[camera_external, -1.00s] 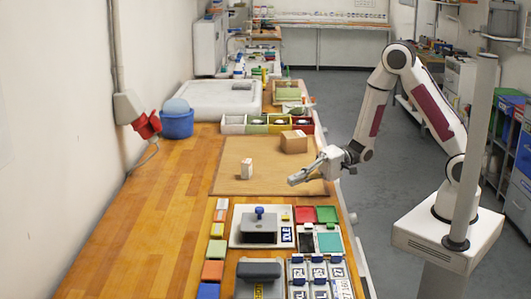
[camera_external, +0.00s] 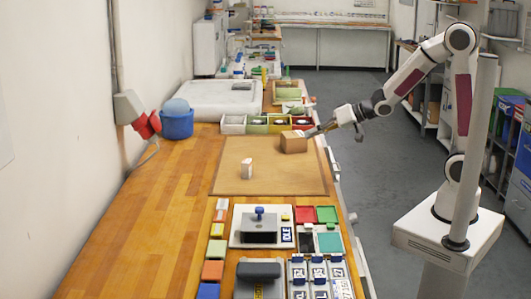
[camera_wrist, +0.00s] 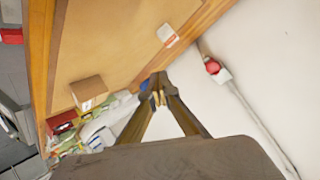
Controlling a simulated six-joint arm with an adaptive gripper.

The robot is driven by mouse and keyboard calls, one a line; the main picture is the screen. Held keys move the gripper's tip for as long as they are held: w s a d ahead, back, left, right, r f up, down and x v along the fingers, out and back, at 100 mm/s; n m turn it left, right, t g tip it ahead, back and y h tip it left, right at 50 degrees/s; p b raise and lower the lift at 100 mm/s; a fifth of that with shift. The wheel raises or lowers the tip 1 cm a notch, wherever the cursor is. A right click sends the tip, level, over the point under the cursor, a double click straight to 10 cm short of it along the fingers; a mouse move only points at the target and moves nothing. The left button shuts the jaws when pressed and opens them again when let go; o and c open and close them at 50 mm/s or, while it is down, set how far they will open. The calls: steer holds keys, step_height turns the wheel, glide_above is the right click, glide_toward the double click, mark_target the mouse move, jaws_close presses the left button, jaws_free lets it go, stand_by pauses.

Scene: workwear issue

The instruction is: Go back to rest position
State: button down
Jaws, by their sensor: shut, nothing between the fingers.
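My gripper (camera_external: 318,130) is shut and empty. In the external view it is raised at the right edge of the workbench, and its tip appears just right of the brown cardboard box (camera_external: 293,142); I cannot tell the exact gap. In the wrist view its closed fingers (camera_wrist: 157,90) point away at the centre, with nothing between them. The brown box also shows at the left of that view (camera_wrist: 88,91). A small white box (camera_external: 246,168) stands upright on the tan mat (camera_external: 225,182) and shows in the wrist view too (camera_wrist: 168,35).
A row of coloured bins (camera_external: 233,124) stands behind the mat. A blue bucket (camera_external: 177,124) is at the left wall, near a red wall socket (camera_external: 147,124). Stamp pads, a stamp plate (camera_external: 240,239) and several tiles fill the front of the bench. The left bench top is clear.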

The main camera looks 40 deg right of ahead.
steer(key=s+d+r+m+h, duration=0.1)
steer(key=s+d+r+h, duration=0.2)
steer(key=d, duration=0.4)
steer(key=s+d+r+h, duration=0.1)
steer(key=s+d+h, duration=0.2)
steer(key=s+d, duration=0.3)
steer(key=s+d+g, duration=0.2)
steer(key=s, duration=0.7)
steer(key=s+d+n+g, duration=0.1)
steer(key=s+d+g, duration=0.1)
steer(key=s, duration=0.7)
steer(key=shift+f+g, duration=0.15)
steer(key=shift+g, duration=0.35)
